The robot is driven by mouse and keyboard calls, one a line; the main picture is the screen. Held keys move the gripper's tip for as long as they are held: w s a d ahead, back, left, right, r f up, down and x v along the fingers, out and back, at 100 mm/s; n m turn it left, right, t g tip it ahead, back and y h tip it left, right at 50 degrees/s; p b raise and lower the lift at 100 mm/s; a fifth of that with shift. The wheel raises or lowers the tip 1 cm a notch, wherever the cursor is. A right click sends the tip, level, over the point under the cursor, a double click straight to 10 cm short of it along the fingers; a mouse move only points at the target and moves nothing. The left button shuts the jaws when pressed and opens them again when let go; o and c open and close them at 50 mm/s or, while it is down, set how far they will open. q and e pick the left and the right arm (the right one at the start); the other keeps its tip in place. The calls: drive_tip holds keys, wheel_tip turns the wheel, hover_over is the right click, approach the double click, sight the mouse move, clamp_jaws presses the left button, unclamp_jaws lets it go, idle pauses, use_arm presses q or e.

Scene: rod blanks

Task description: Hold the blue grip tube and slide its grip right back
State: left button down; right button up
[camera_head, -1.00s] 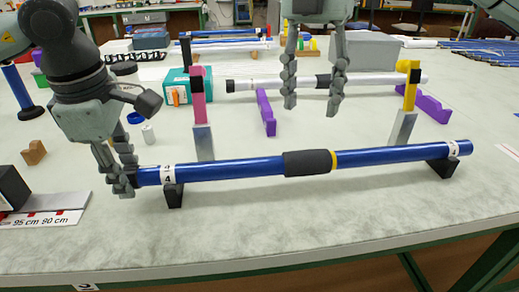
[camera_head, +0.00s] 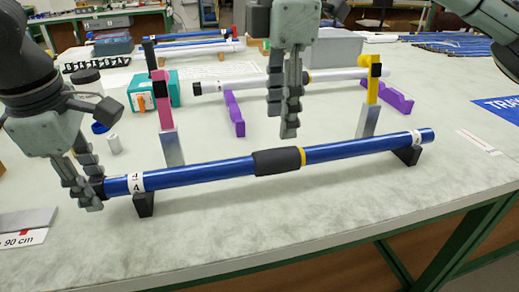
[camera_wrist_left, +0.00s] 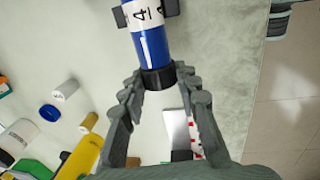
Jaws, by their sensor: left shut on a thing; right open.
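The blue grip tube (camera_head: 205,173) lies level across two black stands (camera_head: 144,204) (camera_head: 405,154). Its dark foam grip (camera_head: 277,162) sits near the middle, with a yellow ring (camera_head: 302,156) at its right edge. White labels show near both ends. My left gripper (camera_head: 92,193) is shut on the tube's left end. In the left wrist view its fingers (camera_wrist_left: 158,80) close on the black end cap, with the label "4" just beyond. My right gripper (camera_head: 283,122) is open and empty, pointing down above and behind the grip, apart from it; its fingers partly overlap in this view.
Behind the tube stand a pink-topped post (camera_head: 163,105) and a yellow-topped post (camera_head: 371,105). A white tube (camera_head: 245,86) rests on purple stands (camera_head: 234,113) further back. A ruler strip (camera_head: 22,238) lies at the left front. The bench in front of the tube is clear.

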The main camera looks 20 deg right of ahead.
sight(279, 150)
wheel_tip(279, 150, down, 8)
drive_tip(key=shift+w+r, duration=0.1)
drive_tip(key=shift+c, duration=0.3)
clamp_jaws()
